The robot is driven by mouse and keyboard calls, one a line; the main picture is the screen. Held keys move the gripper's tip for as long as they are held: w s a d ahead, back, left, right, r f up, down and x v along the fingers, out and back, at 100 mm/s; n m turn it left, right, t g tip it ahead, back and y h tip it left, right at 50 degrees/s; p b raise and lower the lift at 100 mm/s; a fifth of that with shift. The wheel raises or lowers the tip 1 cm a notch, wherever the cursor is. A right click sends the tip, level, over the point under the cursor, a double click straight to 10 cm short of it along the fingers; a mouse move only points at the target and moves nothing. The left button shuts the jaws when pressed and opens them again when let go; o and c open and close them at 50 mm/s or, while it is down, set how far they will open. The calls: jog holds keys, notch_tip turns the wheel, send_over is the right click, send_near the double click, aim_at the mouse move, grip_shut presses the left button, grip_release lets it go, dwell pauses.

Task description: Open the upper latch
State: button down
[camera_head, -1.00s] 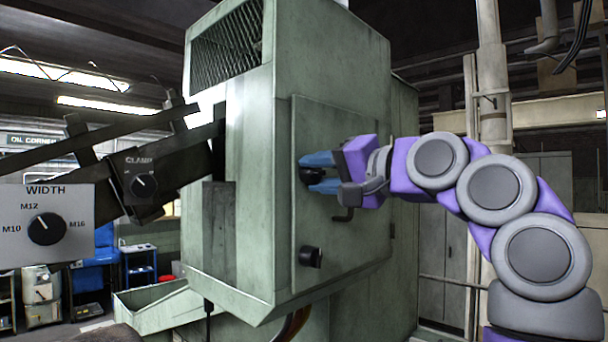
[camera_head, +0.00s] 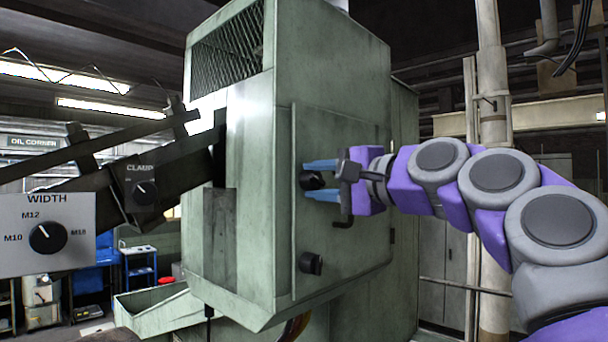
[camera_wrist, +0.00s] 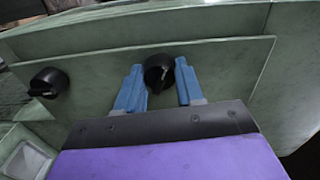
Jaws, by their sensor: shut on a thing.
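The upper latch (camera_head: 311,180) is a black round knob on the green machine's door panel (camera_head: 345,235). My gripper (camera_head: 322,181) has its two blue fingers on either side of this knob, one above and one below in the head view. The wrist view shows the same knob (camera_wrist: 159,73) between the fingertips, and my gripper is shut on it. A small gap seems to show beside the knob there, so exact finger contact is hard to tell. The lower latch (camera_head: 310,263) is a similar black knob below, also at left in the wrist view (camera_wrist: 48,82).
A dark door handle (camera_head: 347,215) sits just below my gripper. At left are a WIDTH dial panel (camera_head: 47,234), a CLAMP dial (camera_head: 144,192) and dark sloping rails (camera_head: 95,150). A green chute (camera_head: 150,305) juts out low on the machine. A pipe (camera_head: 491,90) stands at right.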

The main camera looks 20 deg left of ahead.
jog(key=shift+w+a+f, duration=0.1)
jog(key=shift+f, duration=0.1)
jog(key=shift+m, duration=0.3)
jog(key=shift+r+m+p, duration=0.15)
jog(key=shift+m+p, duration=0.35)
jog(key=shift+p, duration=0.4)
jog(key=m+p, duration=0.2)
jog(key=p, duration=0.1)
jog(key=shift+p, duration=0.3)
jog(key=shift+f+m, duration=0.3)
jog(key=shift+m, duration=0.8)
jog(key=c, duration=1.2)
grip_release()
jog(key=o, duration=0.5)
jog(key=shift+w+r, duration=0.1)
jog(key=shift+w, duration=0.05)
jog(key=shift+o, duration=0.9)
jog(key=shift+s+r, duration=0.1)
jog(key=shift+s, duration=0.1)
